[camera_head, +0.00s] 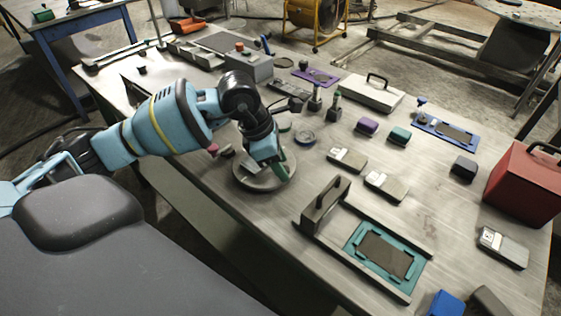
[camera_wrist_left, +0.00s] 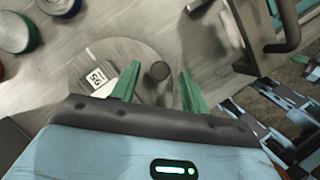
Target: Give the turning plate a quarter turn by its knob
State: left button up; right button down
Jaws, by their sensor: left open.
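The turning plate (camera_head: 243,180) is a round grey disc lying on the workbench. The fingers are open, with a gap on each side of the knob. In the head view my gripper is low over the plate and hides the knob. My right gripper is not in view.
A dark handled bracket (camera_head: 325,203) and a tray with a teal frame (camera_head: 409,290) stand right of the plate. Two grey boxes (camera_head: 347,158) (camera_head: 387,185) lie near it. Several stamps and small discs sit behind. A red toolbox (camera_head: 520,185) stands at the far right.

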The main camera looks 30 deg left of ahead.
pick_arm(q)
jog(key=v, duration=0.7)
jog(key=shift+r, duration=0.25)
jog(key=shift+s+f, duration=0.1)
jog(key=shift+s, duration=0.05)
